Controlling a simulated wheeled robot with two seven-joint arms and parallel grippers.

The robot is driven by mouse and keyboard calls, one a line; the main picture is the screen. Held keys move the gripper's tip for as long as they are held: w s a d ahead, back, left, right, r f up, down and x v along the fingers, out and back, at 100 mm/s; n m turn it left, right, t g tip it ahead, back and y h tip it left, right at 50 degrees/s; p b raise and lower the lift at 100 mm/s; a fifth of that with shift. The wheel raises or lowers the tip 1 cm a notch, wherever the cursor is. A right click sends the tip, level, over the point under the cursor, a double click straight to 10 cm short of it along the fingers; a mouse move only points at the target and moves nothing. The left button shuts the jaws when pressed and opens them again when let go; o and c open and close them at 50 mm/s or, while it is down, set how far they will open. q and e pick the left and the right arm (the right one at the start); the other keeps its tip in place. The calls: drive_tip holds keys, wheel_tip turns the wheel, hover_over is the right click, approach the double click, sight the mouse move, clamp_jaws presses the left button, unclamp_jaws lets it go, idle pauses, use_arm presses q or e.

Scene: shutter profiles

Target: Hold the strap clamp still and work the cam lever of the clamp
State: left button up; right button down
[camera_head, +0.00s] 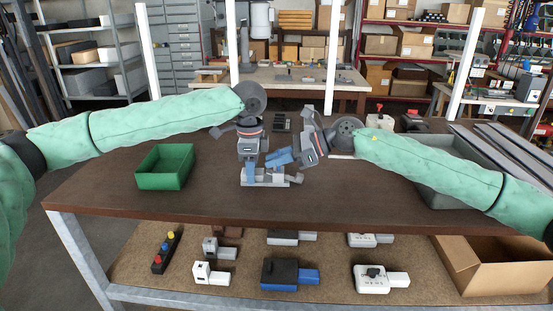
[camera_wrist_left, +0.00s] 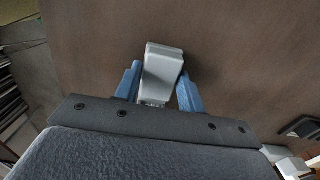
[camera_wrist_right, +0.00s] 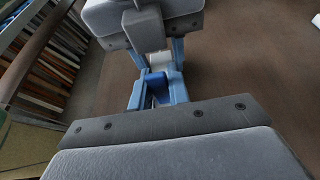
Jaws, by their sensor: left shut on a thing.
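The strap clamp (camera_head: 270,181) is a pale grey piece lying on the brown table near its front middle. A small grey part that looks like the cam lever (camera_head: 296,178) stands out at its right end. My left gripper (camera_head: 249,178) points down and is shut on the clamp; the left wrist view shows the pale clamp block (camera_wrist_left: 163,65) between its blue fingers. My right gripper (camera_head: 270,160) is tilted, above the clamp, with its blue fingers apart. In the right wrist view, my left gripper (camera_wrist_right: 145,25) hides much of the clamp.
A green open bin (camera_head: 165,181) stands to the left on the table (camera_head: 110,200). Small dark items (camera_head: 281,122) lie behind the grippers. The front table strip is clear.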

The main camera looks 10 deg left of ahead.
use_arm(q)
drive_tip(key=shift+d, duration=0.1)
use_arm(e)
drive_tip(key=shift+s+a+f+h, duration=0.15)
drive_tip(key=shift+a+h, duration=0.25)
drive_tip(key=shift+h, duration=0.7)
use_arm(q)
drive_tip(key=shift+s, duration=0.1)
use_arm(e)
drive_tip(key=c, duration=1.3)
unclamp_jaws()
drive_tip(key=shift+d, duration=0.1)
drive_tip(key=v, duration=1.2)
